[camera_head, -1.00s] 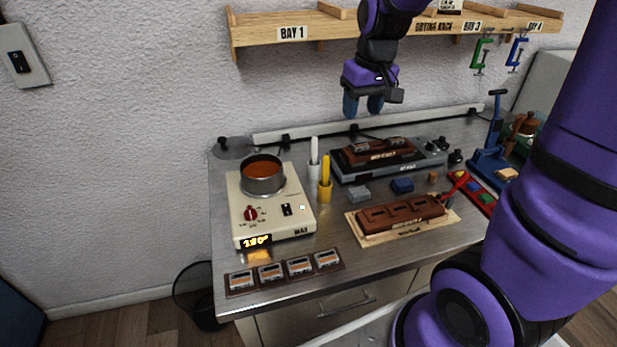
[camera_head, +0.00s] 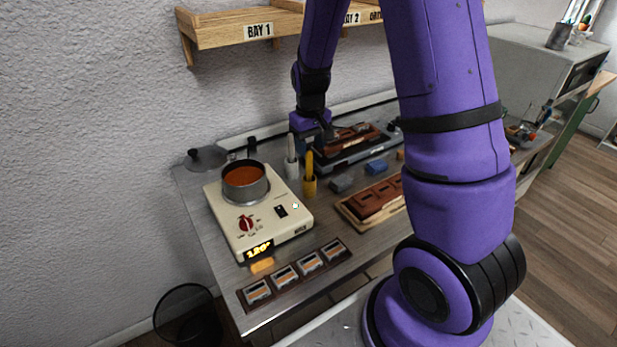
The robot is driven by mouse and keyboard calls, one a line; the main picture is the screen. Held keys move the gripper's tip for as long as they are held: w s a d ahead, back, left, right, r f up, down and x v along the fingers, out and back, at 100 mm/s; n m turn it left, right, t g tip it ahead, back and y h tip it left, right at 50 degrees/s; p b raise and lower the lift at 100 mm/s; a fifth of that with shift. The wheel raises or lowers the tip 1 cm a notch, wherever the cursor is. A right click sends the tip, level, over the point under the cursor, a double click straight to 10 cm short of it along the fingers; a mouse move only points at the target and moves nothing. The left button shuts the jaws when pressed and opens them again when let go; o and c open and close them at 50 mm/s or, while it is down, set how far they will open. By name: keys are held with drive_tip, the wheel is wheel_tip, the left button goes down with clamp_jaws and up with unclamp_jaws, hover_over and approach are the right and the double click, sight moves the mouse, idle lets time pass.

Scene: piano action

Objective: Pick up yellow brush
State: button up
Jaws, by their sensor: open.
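The yellow brush (camera_head: 309,162) stands upright in a yellow holder (camera_head: 309,186) on the bench, right of the hot plate. A white brush (camera_head: 291,146) stands in a white holder (camera_head: 291,170) just left of it. My gripper (camera_head: 311,142) points down from above, close to the tops of the two brushes in the picture. Its jaws are open and hold nothing that I can see. The fingertips are small and partly hidden, and I cannot tell how far behind or above the yellow brush they are.
The hot plate (camera_head: 225,225) carries a pot (camera_head: 245,196) of orange-brown liquid. Grey (camera_head: 341,183) and blue (camera_head: 376,167) blocks lie to the right. A brown part on a board (camera_head: 350,215) lies in front. A shelf (camera_head: 225,38) hangs above. My arm hides the bench's right side.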

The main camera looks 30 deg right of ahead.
sight(309, 174)
drive_tip(key=shift+s+a+f, duration=0.15)
drive_tip(key=shift+f, duration=1.3)
drive_tip(key=shift+s+a+f, duration=0.1)
drive_tip(key=shift+a+f, duration=0.05)
drive_tip(key=shift+f, duration=1.25)
clamp_jaws()
